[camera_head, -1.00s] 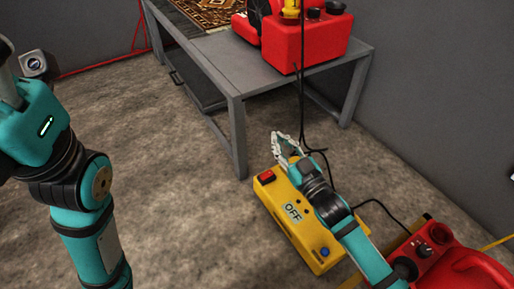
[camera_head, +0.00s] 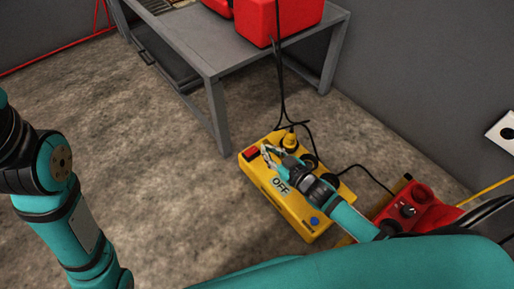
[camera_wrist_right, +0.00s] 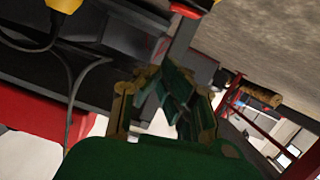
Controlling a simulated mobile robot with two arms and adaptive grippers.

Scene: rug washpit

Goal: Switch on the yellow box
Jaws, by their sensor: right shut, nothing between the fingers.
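The yellow box (camera_head: 299,213) lies on the floor in the head view, with an "OFF" label (camera_head: 280,186) on its top. A red switch (camera_head: 250,154) sits at its far left end and a blue button (camera_head: 314,222) at its near end. My right gripper (camera_head: 267,152) is shut and empty, over the far end of the box, just right of the red switch. I cannot tell whether it touches the box. Its fingers also show in the wrist view (camera_wrist_right: 168,78). My left arm shows at the left, but its gripper is out of view.
A yellow plug (camera_head: 290,140) with black cables stands at the box's far end. A grey metal table (camera_head: 215,62) carrying red equipment (camera_head: 283,20) stands behind. A red machine (camera_head: 420,207) is to the right. The floor to the left is clear.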

